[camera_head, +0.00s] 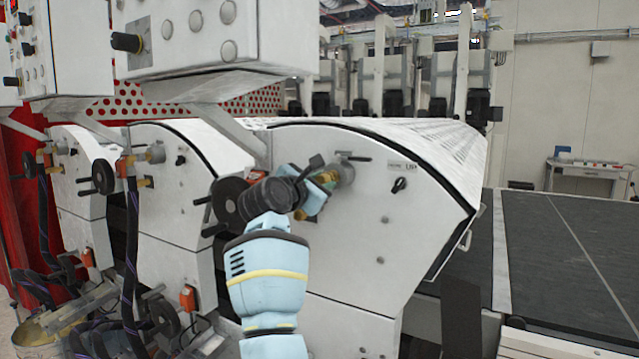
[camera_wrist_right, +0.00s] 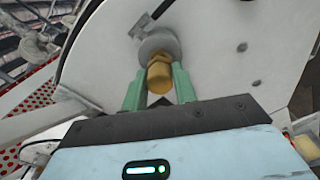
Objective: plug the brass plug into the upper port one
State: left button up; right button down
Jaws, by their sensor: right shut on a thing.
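My right gripper (camera_head: 328,181) is at the front white panel in the head view, with my wrist partly in front of it. In the right wrist view my right gripper (camera_wrist_right: 160,88) has its two green fingers shut on the brass plug (camera_wrist_right: 159,75). The plug points at the grey round upper port (camera_wrist_right: 158,44) and its far end meets the port's face. I cannot tell how deep it sits. The grey port also shows in the head view (camera_head: 346,172), just right of the fingertips. My left gripper is not in view.
A black handwheel (camera_head: 229,202) stands left of my wrist. A small black knob (camera_head: 399,185) is on the panel to the right. White control boxes (camera_head: 205,35) hang above. Similar machine units with hoses (camera_head: 130,240) stand to the left.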

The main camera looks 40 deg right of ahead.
jog(key=c, duration=1)
grip_release()
jog(key=shift+d, duration=0.1)
jog(key=shift+c, duration=0.2)
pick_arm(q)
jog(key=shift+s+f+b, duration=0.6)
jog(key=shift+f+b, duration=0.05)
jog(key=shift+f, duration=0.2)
pick_arm(e)
jog(key=v, duration=0.8)
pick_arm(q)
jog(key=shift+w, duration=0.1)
pick_arm(e)
jog(key=shift+d+r, duration=0.1)
